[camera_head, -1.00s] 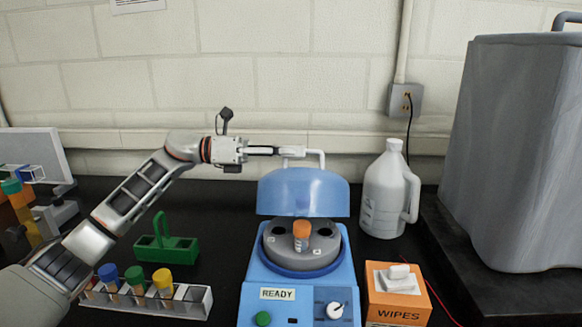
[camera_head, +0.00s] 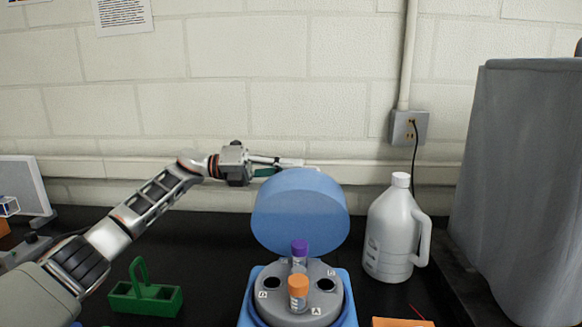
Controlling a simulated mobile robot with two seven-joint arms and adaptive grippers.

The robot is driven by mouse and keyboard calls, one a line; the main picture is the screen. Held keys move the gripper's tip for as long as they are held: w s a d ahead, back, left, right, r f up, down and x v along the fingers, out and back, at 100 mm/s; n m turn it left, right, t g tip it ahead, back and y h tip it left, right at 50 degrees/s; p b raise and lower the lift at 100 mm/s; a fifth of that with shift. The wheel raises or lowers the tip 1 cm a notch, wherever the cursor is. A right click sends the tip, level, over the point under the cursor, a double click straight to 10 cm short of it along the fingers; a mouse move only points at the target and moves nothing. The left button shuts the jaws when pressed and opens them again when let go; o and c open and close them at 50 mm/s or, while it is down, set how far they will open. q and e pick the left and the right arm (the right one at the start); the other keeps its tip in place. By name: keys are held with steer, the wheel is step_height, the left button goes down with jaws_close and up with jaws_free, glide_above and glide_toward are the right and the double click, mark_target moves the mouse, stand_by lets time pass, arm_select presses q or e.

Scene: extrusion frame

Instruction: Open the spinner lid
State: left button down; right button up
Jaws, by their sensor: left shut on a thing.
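The blue spinner lid (camera_head: 300,212) stands tilted up and back at the rear of the blue spinner (camera_head: 250,310). Its rotor (camera_head: 323,307) is uncovered and carries an orange-capped tube (camera_head: 298,290) and a purple-capped tube (camera_head: 299,253). Other rotor holes look dark and empty. My left gripper (camera_head: 287,163) reaches in from the left above the lid's upper edge, shut on the white lid handle (camera_head: 303,163), which is mostly hidden by the fingers. My right gripper is not in view.
A white jug (camera_head: 391,235) stands right of the lid. A green carrier (camera_head: 145,298) sits on the black bench to the left. A large grey covered machine (camera_head: 520,180) stands at the right. An orange wipes box (camera_head: 402,322) shows at the bottom edge.

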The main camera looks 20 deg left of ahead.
arm_select(q)
steer(key=shift+w+f, duration=0.25)
steer(key=shift+f, duration=0.2)
steer(key=c, duration=2.2)
jaws_free()
steer(key=shift+o, duration=0.2)
steer(key=shift+a, duration=0.15)
steer(key=v, duration=1.1)
steer(key=shift+a, duration=0.4)
steer(key=shift+s, duration=0.1)
steer(key=shift+s, duration=0.1)
